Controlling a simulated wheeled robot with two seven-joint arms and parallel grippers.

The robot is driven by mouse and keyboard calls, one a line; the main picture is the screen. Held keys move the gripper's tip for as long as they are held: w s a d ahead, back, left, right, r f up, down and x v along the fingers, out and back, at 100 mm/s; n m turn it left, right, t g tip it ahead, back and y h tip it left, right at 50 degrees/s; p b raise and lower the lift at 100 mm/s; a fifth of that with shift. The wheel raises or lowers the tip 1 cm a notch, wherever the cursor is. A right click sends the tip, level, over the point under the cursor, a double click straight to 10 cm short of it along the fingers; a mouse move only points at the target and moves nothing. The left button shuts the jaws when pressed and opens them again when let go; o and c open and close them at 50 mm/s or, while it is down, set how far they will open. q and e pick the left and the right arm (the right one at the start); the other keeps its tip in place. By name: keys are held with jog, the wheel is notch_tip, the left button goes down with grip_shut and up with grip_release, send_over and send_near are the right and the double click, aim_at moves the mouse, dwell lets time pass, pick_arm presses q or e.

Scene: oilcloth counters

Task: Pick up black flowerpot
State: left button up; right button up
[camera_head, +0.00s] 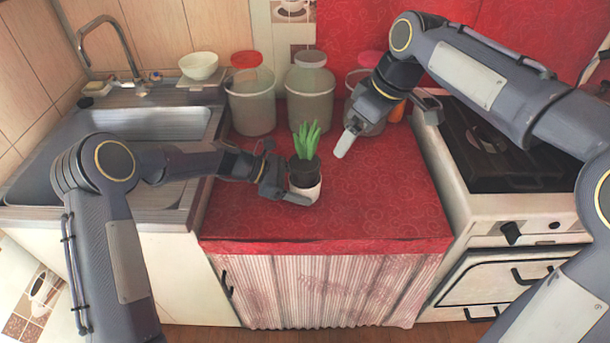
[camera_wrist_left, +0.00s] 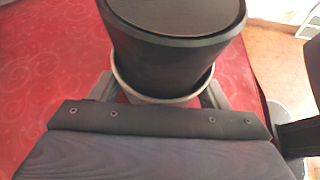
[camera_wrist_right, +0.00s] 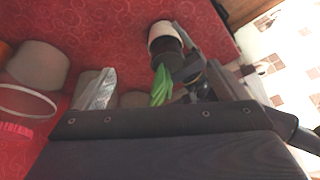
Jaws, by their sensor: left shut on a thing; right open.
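The black flowerpot (camera_head: 303,170) with a green spiky plant (camera_head: 306,139) stands upright at the middle of the red counter. Its lower part is a white pot (camera_head: 306,190), whose pale rim surrounds the black part in the left wrist view (camera_wrist_left: 160,96). My left gripper (camera_head: 291,180) is shut on the flowerpot from the left, one finger on each side near the pale rim. Whether the base touches the counter is unclear. My right gripper (camera_head: 385,122) is open and empty, above the counter to the right of the plant. The flowerpot also shows in the right wrist view (camera_wrist_right: 163,38).
Lidded canisters (camera_head: 250,103) stand along the back of the red counter (camera_head: 385,205). A sink (camera_head: 135,125) with a tap and a white bowl (camera_head: 198,66) are at the left. A stove (camera_head: 510,205) is at the right. The counter's front right is clear.

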aim_at(305, 162)
jog(key=w+a+f+n, duration=0.1)
jog(key=w+a+f, duration=0.1)
jog(key=a+f, duration=0.1)
jog(key=w+a+f+n, duration=0.1)
jog(key=w+a+f, duration=0.1)
jog(key=a+f, duration=0.1)
jog(key=w+a+f+n, duration=0.1)
jog(key=w+a+f, duration=0.1)
jog(key=a+f, duration=0.1)
jog(key=shift+a+g, duration=0.2)
jog(key=shift+g, duration=0.2)
jog(key=x, duration=0.5)
jog(key=shift+s+d+f, duration=0.15)
jog(key=shift+s+d, duration=0.15)
jog(key=shift+s, duration=0.1)
jog(key=c, duration=1.2)
notch_tip(305, 162, up, 10)
jog(key=shift+r, duration=0.1)
